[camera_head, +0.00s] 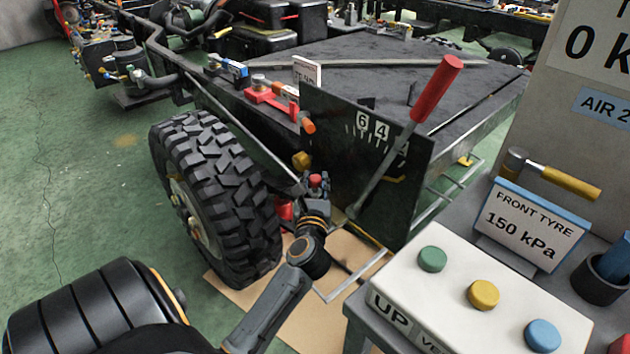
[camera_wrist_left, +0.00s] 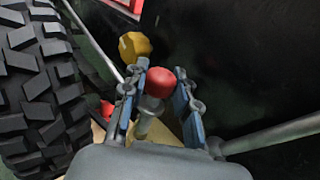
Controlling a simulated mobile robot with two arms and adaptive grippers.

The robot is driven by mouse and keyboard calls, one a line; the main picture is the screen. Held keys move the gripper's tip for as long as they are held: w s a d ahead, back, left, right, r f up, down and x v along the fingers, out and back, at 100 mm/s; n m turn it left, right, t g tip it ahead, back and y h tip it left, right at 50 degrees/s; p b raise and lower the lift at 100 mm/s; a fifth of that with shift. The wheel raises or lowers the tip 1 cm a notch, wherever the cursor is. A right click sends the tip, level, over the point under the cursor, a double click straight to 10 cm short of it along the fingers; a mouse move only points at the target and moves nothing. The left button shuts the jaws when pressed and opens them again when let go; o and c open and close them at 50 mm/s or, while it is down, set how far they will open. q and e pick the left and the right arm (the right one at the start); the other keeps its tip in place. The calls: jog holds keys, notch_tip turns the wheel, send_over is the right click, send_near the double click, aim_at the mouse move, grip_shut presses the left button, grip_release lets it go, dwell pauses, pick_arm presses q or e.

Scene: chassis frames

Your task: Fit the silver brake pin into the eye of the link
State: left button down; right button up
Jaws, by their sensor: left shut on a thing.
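My left gripper (camera_head: 316,188) is beside the big tyre, in front of the dark panel with numbers. In the left wrist view its two blue-padded fingers (camera_wrist_left: 162,98) are shut on the silver brake pin (camera_wrist_left: 149,108), which has a red round head (camera_wrist_left: 155,82). The red head also shows in the head view, between the fingertips (camera_head: 315,180). The pin's lower end is hidden behind the gripper body. I cannot make out the link or its eye. My right gripper is not in view.
The black tyre (camera_head: 215,195) stands close on the left. A dark panel (camera_head: 355,165) and a long red-handled lever (camera_head: 436,88) are on the right. A yellow knob (camera_wrist_left: 134,46) is just beyond the fingers. A white button box (camera_head: 470,320) stands at front right.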

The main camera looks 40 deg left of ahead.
aim_at(315, 193)
pick_arm(q)
jog(key=shift+f+b, duration=0.8)
jog(key=shift+f, duration=0.3)
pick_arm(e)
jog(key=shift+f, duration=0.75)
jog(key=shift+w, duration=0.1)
pick_arm(q)
jog(key=shift+f+b, duration=0.3)
jog(key=shift+f, duration=0.25)
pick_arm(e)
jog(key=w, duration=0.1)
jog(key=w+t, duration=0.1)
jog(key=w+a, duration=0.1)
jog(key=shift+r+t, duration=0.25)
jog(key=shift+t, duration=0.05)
pick_arm(q)
jog(key=shift+f, duration=0.15)
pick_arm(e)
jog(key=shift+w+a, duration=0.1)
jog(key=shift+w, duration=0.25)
pick_arm(q)
jog(key=shift+f+b, duration=0.25)
jog(key=shift+b, duration=0.1)
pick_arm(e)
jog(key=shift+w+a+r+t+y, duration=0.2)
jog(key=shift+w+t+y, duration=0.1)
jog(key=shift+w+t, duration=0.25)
